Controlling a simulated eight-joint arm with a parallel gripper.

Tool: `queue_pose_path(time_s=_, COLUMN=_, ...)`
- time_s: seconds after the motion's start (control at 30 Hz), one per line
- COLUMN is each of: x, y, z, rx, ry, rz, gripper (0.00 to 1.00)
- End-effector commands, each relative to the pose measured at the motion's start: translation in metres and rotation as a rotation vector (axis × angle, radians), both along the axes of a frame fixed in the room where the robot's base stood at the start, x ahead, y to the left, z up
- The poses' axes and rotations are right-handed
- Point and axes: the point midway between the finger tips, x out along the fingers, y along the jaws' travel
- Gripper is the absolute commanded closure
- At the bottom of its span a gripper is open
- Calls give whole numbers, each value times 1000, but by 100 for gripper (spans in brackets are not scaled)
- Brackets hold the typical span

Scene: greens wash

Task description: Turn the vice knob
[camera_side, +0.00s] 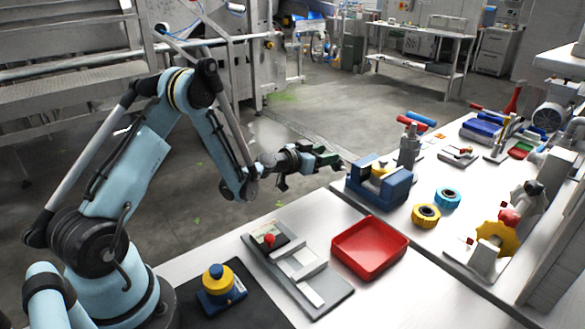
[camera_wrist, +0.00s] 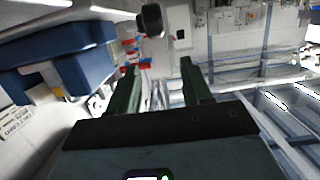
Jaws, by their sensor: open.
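The blue vice (camera_side: 378,186) sits on the white bench near its left edge, with a yellowish thing between its jaws. Its blue body also fills the upper left of the wrist view (camera_wrist: 70,70). A dark round knob (camera_wrist: 151,20) shows at the top of the wrist view, ahead of the fingers; I cannot tell for sure that it belongs to the vice. My gripper (camera_side: 338,160) is just left of the vice in the side view. In the wrist view its two fingers (camera_wrist: 158,66) are apart, with nothing held between them.
A red tray (camera_side: 370,262), a grey slide fixture with a red knob (camera_side: 269,239) and a yellow button on a blue base (camera_side: 219,279) stand nearer. Yellow (camera_side: 426,215) and blue (camera_side: 447,198) rings and a yellow handwheel (camera_side: 498,238) are to the vice's right.

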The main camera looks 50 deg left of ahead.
Motion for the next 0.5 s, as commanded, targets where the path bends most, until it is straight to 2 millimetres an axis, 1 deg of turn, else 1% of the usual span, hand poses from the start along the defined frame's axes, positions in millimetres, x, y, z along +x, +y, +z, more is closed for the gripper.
queue_pose_path(time_s=0.03, x=0, y=0, z=8, rx=0, ry=0, rz=0, gripper=51)
queue_pose_path(time_s=0.2, x=0, y=0, z=24, rx=0, ry=0, rz=0, gripper=51)
queue_pose_path(time_s=0.33, x=0, y=0, z=31, rx=0, ry=0, rz=0, gripper=51)
queue_pose_path(time_s=0.5, x=0, y=0, z=33, rx=0, ry=0, rz=0, gripper=51)
